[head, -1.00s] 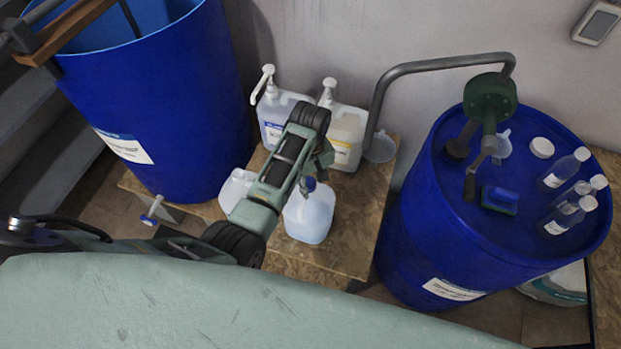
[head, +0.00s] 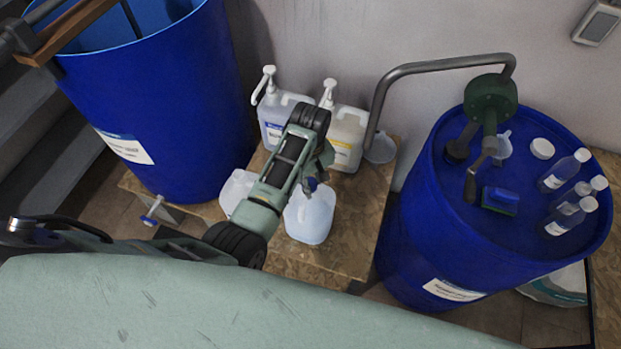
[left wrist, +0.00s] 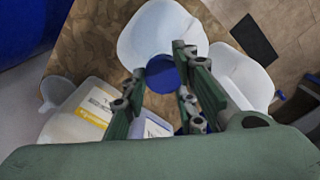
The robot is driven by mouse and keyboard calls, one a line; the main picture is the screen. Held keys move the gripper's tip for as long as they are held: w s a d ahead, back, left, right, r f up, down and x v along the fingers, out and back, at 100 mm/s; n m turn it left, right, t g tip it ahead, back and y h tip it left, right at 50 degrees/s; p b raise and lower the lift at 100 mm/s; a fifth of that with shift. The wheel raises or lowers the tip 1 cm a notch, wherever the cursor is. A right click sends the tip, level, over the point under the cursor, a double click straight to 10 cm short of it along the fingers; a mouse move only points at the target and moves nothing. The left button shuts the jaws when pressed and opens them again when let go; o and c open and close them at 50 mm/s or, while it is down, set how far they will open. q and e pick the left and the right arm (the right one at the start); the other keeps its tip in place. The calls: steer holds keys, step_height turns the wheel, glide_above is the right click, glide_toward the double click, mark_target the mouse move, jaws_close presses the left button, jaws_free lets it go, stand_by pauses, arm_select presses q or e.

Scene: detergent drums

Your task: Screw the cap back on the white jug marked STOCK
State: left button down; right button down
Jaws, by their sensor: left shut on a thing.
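A white jug (head: 312,218) stands on the wooden board, below my left gripper (head: 312,182). A second white jug (head: 236,190) stands to its left, partly hidden by my arm. I cannot read a STOCK mark on either. My left gripper is shut on a blue cap (head: 310,185), at the top of the right-hand jug. In the left wrist view the cap (left wrist: 162,74) shows between the fingers (left wrist: 160,64), over the near edge of the white jug (left wrist: 158,32). Whether the cap touches the jug's neck is hidden. My right gripper is not in view.
Two pump-top jugs (head: 346,140) and a funnel (head: 380,148) stand behind on the board (head: 350,235). A blue drum (head: 165,110) is at the left. Another drum (head: 425,230) at the right carries a hand pump (head: 490,105), several bottles and a white lid (head: 542,148).

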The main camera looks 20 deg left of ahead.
arm_select(q)
steer(key=shift+d, duration=0.1)
steer(key=m, duration=0.4)
steer(key=shift+s+f+m, duration=0.1)
steer(key=shift+m, duration=0.8)
steer(key=shift+s+m, duration=0.15)
steer(key=shift+m, duration=1.05)
steer(key=m, duration=0.3)
steer(key=shift+s+f, duration=0.1)
